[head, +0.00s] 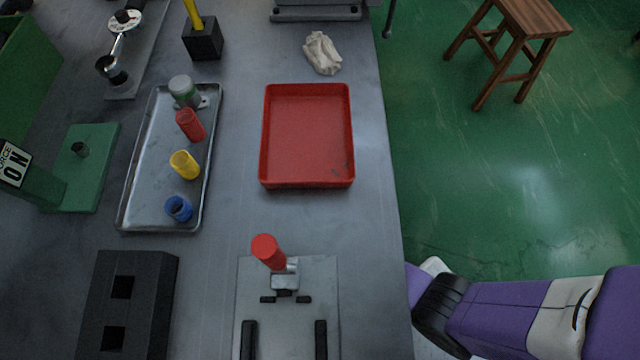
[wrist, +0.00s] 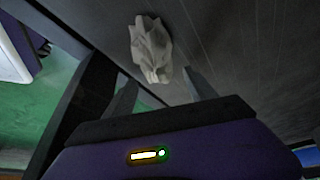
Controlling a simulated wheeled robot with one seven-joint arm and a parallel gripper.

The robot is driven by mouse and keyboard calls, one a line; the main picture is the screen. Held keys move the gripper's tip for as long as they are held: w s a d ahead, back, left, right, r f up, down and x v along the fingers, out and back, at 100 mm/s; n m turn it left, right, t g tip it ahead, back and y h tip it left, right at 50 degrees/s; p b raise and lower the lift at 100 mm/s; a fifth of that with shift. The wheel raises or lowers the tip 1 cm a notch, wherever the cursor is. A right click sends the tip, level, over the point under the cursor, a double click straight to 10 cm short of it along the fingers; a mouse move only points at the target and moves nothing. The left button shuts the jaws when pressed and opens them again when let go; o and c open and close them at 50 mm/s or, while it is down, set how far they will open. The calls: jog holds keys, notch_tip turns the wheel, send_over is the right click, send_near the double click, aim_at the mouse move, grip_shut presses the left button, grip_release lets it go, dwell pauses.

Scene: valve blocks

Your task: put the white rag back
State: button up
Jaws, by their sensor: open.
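The white rag (head: 322,53) lies crumpled on the grey workbench, near its right edge and beyond the red tray. It also shows in the wrist view (wrist: 151,48), just past my fingertips. My gripper (wrist: 155,76) is open, with its two fingers apart and nothing between them. The rag looks clear of the fingers; the exact gap is hard to judge. My gripper is not visible in the head view, where part of my arm shows at lower right.
An empty red tray (head: 306,137) sits mid-bench. A metal tray (head: 143,207) at left holds several coloured parts. A black two-hole block (head: 152,290) is at lower left. A wooden stool (head: 533,18) stands on the green floor.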

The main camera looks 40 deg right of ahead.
jog(key=p+v, duration=0.3)
jog(key=v, duration=0.8)
jog(key=shift+r+p, duration=0.3)
jog(key=shift+r, duration=0.05)
